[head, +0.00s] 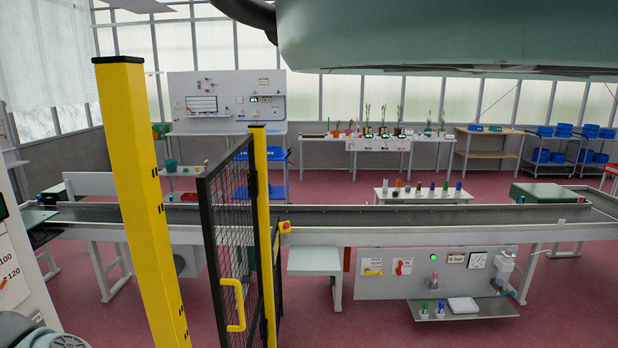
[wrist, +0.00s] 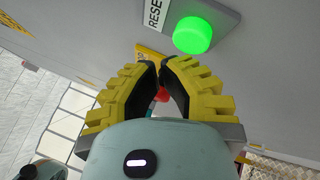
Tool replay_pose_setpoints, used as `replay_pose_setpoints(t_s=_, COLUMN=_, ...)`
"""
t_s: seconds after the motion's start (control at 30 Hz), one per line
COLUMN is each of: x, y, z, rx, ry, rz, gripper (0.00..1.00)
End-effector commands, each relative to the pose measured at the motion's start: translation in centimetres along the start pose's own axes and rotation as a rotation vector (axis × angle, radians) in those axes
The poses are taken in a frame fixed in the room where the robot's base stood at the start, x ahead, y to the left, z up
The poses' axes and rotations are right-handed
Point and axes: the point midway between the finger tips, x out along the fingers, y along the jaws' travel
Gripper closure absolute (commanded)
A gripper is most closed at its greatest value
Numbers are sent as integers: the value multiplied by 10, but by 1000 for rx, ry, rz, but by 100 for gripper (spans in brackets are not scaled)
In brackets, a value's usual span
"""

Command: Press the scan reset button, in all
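In the wrist view a round green button (wrist: 192,35) glows on a grey plate (wrist: 225,18). A white label (wrist: 155,14) beside it shows "RESE", with the rest cut off. My gripper (wrist: 158,61) has yellow ribbed fingers with black inner pads. Its fingertips come together just below the button in the picture, with no object held between them. The fingertips look close to the panel but apart from the button; the exact distance is hard to tell. In the head view I cannot make out this button or my gripper.
In the head view a yellow post (head: 140,200) and black mesh gate (head: 230,240) stand in front of a long conveyor (head: 400,217). A panel (head: 400,285) with knobs and a gauge hangs below it. A small red thing (wrist: 162,94) shows behind my fingers.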

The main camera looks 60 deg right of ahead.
Motion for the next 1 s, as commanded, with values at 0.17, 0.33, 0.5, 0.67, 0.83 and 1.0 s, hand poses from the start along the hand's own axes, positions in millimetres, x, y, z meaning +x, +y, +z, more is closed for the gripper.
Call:
replay_pose_setpoints(t_s=0.17, x=0, y=0, z=0, rx=0, ry=1, rz=1, gripper=100)
replay_pose_setpoints(t_s=0.33, x=0, y=0, z=0, rx=0, ry=1, rz=0, gripper=100)
replay_pose_setpoints(t_s=0.5, x=0, y=0, z=0, rx=0, ry=1, rz=0, gripper=100)
replay_pose_setpoints(t_s=0.67, x=0, y=0, z=0, rx=0, ry=0, rz=0, gripper=100)
replay_pose_setpoints(t_s=0.83, x=0, y=0, z=0, rx=0, ry=0, rz=0, gripper=100)
replay_pose_setpoints(t_s=1.0, x=0, y=0, z=0, rx=-1, ry=-1, rz=0, gripper=100)
